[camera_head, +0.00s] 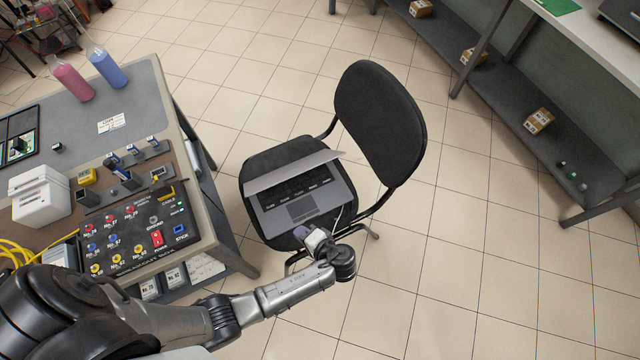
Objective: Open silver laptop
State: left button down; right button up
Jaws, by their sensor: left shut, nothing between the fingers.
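The silver laptop (303,205) lies on the seat of a black chair (262,165). Its lid (290,172) is partly raised at a low angle and covers the upper part of the keyboard. The keyboard's lower part and the touchpad show. My left gripper (302,234) is at the laptop's front edge, below the touchpad in the picture. It is shut and empty; whether it touches the laptop I cannot tell. My right gripper is not in the picture.
The chair's backrest (380,110) stands right of the laptop. A workbench with a control panel (140,228), a white device (40,195) and bottles (108,68) is on the left. A shelf (520,110) with small boxes is at the upper right. Tiled floor is clear between.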

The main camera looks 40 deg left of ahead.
pick_arm(q)
jog(key=w+d+f+m+t+y+b, duration=0.1)
jog(key=w+d+f+t+y+b, duration=0.25)
jog(key=f+b, duration=0.45)
jog(key=w+d+f+m+t+y+b, duration=0.1)
jog(key=w+d+f+t+y+b, duration=0.3)
jog(key=b, duration=0.6)
jog(key=w+f+m+t+y+b, duration=0.1)
jog(key=w+f+t+y+b, duration=0.15)
jog(key=w+f+b, duration=0.5)
send_near(318, 165)
jog(key=shift+w+a+f+x, duration=0.1)
jog(key=shift+f+x, duration=0.1)
jog(key=shift+x, duration=1)
jog(key=shift+w+a+f+x, duration=0.1)
jog(key=shift+f+x, duration=0.05)
jog(key=shift+x, duration=1.1)
jog(key=shift+w+a+f+x, duration=0.1)
jog(key=shift+w+f+x, duration=0.1)
jog(key=shift+x, duration=1)
jog(key=shift+r, duration=0.1)
